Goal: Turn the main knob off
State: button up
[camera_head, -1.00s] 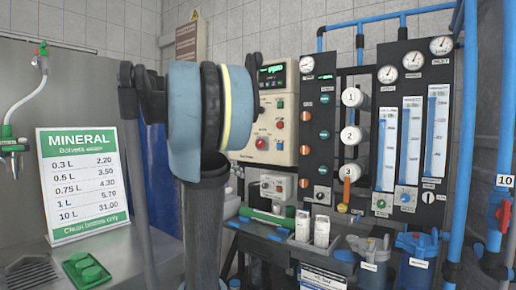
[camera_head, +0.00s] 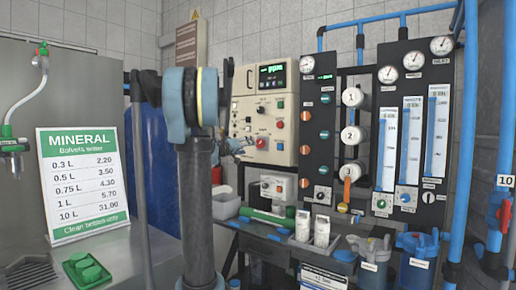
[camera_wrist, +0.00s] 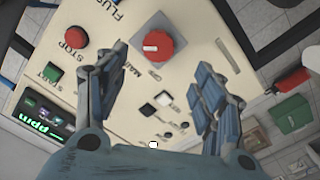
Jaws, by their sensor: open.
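The main knob (camera_wrist: 166,43) is a round red knob on a grey square plate, with the label MAIN beside it. A short white mark on it points left in the wrist view. It also shows in the head view (camera_head: 261,143), low on the cream control panel (camera_head: 241,98). My gripper (camera_wrist: 160,66) is open and empty. Its fingers point at the panel, one on each side of the knob's line, and the knob shows beyond the gap between them. In the head view, my gripper (camera_head: 236,146) is just left of the knob; contact cannot be told.
A red STOP button (camera_wrist: 74,37) and a green START button (camera_wrist: 51,72) are on the panel, left of the knob in the wrist view. The black gauge board (camera_head: 320,150) stands right of the panel. A smaller switch box (camera_head: 277,187) is below.

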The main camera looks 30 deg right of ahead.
aim_at(259, 144)
jog(key=x, duration=1.1)
jog(key=shift+d, duration=0.1)
